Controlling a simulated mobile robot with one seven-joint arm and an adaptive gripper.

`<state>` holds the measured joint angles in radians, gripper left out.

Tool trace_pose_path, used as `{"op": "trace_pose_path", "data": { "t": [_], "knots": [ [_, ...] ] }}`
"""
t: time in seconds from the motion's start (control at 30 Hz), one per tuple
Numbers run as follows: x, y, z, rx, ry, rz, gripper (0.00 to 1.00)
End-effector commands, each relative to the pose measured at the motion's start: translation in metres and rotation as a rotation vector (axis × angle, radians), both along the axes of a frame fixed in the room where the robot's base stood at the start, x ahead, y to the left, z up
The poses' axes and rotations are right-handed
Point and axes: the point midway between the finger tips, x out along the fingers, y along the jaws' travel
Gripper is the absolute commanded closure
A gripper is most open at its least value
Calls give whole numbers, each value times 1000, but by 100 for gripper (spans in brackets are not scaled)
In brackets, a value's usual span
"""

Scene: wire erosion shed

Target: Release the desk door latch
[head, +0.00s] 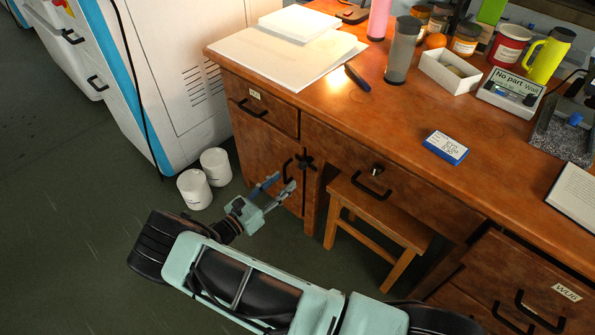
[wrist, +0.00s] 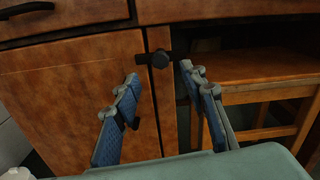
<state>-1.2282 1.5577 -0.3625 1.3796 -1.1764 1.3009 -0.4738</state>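The desk door (head: 262,148) is a brown wooden panel under the left drawer; it fills the left of the wrist view (wrist: 65,95) and looks closed. The latch (head: 305,162) is a dark knob with a crossbar at the door's upper right edge. In the wrist view the latch (wrist: 160,59) lies across the door edge and the post beside it. My gripper (head: 281,186) is open and empty in front of the door. In the wrist view its blue-padded fingers (wrist: 161,80) point toward the latch, their tips just below it on either side. Contact is not visible.
A black door handle (head: 287,170) is partly hidden behind a finger in the wrist view. A wooden stool (head: 385,215) stands under the desk, right of the latch. Two white cylinders (head: 194,190) stand on the floor to the left. Open floor lies before the desk.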

Motion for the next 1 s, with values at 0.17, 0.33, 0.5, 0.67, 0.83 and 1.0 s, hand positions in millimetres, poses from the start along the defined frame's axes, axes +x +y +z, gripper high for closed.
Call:
{"op": "trace_pose_path", "data": {
  "t": [0.17, 0.33, 0.5, 0.67, 0.83, 1.0],
  "knots": [
    [29, -24, -1, 0, -1, -4, 61],
    [48, -39, -1, 1, 0, -4, 61],
    [57, -45, 0, 0, 1, -2, 61],
    [59, -46, 0, 1, 1, -1, 61],
    [59, -46, 0, 0, 1, -2, 66],
    [58, -46, 0, 0, 1, -2, 84]
  ]
}}
